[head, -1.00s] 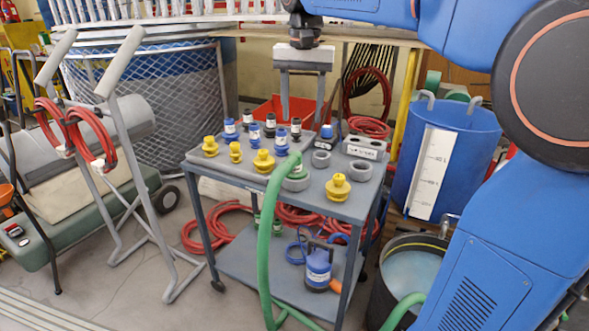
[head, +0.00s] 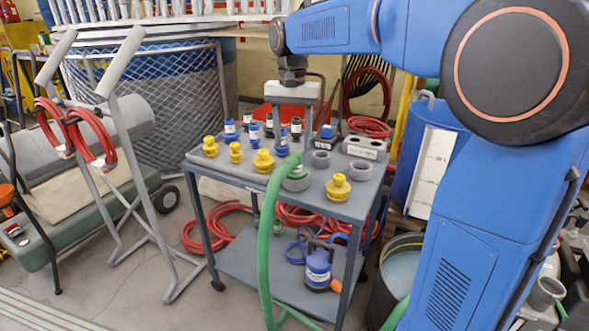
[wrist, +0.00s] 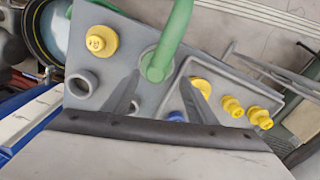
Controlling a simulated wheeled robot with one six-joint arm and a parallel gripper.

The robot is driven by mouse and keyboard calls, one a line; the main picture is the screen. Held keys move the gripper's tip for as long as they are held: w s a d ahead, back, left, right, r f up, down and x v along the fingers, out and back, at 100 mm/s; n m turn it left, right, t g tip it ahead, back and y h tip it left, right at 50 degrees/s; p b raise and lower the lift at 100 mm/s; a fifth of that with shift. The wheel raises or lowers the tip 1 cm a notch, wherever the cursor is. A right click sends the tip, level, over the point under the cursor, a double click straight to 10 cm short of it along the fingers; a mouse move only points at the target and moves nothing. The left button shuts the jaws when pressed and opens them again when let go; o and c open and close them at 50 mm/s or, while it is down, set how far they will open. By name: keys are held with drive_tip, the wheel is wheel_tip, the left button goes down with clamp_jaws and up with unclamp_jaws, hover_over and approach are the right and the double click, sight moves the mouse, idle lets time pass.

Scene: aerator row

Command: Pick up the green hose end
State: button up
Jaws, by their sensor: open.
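The green hose (head: 265,235) rises from the floor in front of the cart and bends over its top. The green hose end (head: 293,164) points down at a grey ring (head: 296,183) on the cart top; whether it sits inside the ring is hidden. In the wrist view the hose end (wrist: 156,66) shows just beyond and between the fingertips, apart from them. My gripper (head: 294,125) is open and empty, above the cart's back part behind the hose end. It also shows in the wrist view (wrist: 160,78), with both fingers spread.
Yellow fittings (head: 338,187) and blue-capped fittings (head: 281,143) stand around the hose end on the cart top (head: 318,200). Empty grey rings (head: 360,170) and a labelled grey block (head: 364,147) are to the right. A blue pump (head: 318,268) stands on the lower shelf.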

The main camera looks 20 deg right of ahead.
sight(295, 154)
drive_tip(key=shift+s+d+f, duration=0.1)
drive_tip(key=shift+d+f, duration=0.05)
drive_tip(key=shift+f, duration=1.6)
drive_tip(key=shift+s+d+f, duration=0.1)
drive_tip(key=shift+d+f, duration=0.05)
drive_tip(key=shift+f, duration=1.6)
drive_tip(key=shift+c, duration=0.7)
drive_tip(key=c, duration=1.1)
